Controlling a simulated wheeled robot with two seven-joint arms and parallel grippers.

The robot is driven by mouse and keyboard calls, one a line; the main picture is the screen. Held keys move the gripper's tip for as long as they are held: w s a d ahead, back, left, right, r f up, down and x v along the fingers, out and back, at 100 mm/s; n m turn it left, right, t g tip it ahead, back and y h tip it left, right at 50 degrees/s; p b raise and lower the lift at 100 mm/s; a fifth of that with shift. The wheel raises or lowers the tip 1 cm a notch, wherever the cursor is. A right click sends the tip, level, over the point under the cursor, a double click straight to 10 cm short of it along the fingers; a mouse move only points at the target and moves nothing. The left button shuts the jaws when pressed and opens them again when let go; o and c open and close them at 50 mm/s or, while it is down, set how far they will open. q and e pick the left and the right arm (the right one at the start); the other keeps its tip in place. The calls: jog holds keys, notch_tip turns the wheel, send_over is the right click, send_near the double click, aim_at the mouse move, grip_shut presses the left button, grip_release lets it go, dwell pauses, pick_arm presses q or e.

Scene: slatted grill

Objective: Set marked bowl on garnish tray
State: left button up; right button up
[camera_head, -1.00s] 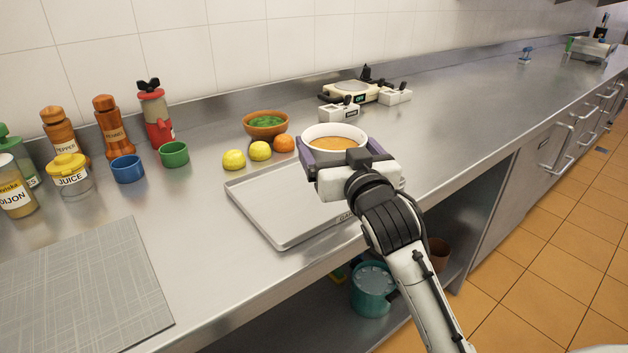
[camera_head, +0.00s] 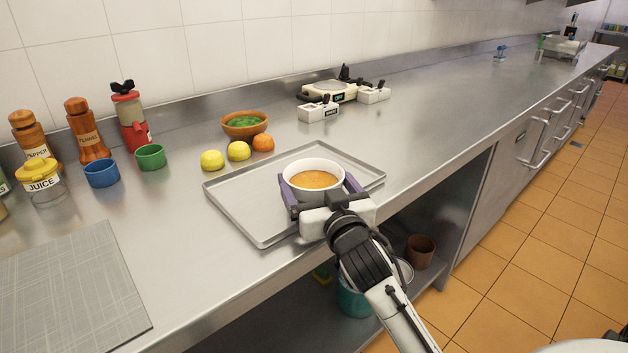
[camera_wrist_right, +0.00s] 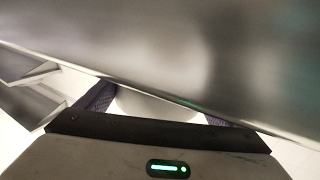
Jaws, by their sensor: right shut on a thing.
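A white bowl (camera_head: 314,172) with orange-brown contents is held upright between the purple fingers of my right gripper (camera_head: 318,190). In the head view it appears over the right half of the grey garnish tray (camera_head: 245,207); I cannot tell whether it touches the tray. No mark shows on the bowl's visible side. In the right wrist view, part of the white bowl (camera_wrist_right: 155,104) shows between the fingers of the right gripper (camera_wrist_right: 152,108). My left gripper is not in view.
Two lemons (camera_head: 238,151), an orange (camera_head: 263,143) and a brown bowl of greens (camera_head: 245,124) stand behind the tray. Blue (camera_head: 101,173) and green cups (camera_head: 150,157) stand left. A grey board (camera_head: 70,295) lies front left. A scale (camera_head: 333,91) stands at the back.

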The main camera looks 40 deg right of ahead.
jog(key=o, duration=0.9)
jog(key=shift+f, duration=0.15)
jog(key=o, duration=0.3)
jog(key=shift+r, duration=0.2)
jog(key=v, duration=1.1)
jog(key=shift+s, duration=0.15)
jog(key=shift+s+a+b, duration=0.15)
jog(key=shift+s+b, duration=0.15)
jog(key=shift+s, duration=0.05)
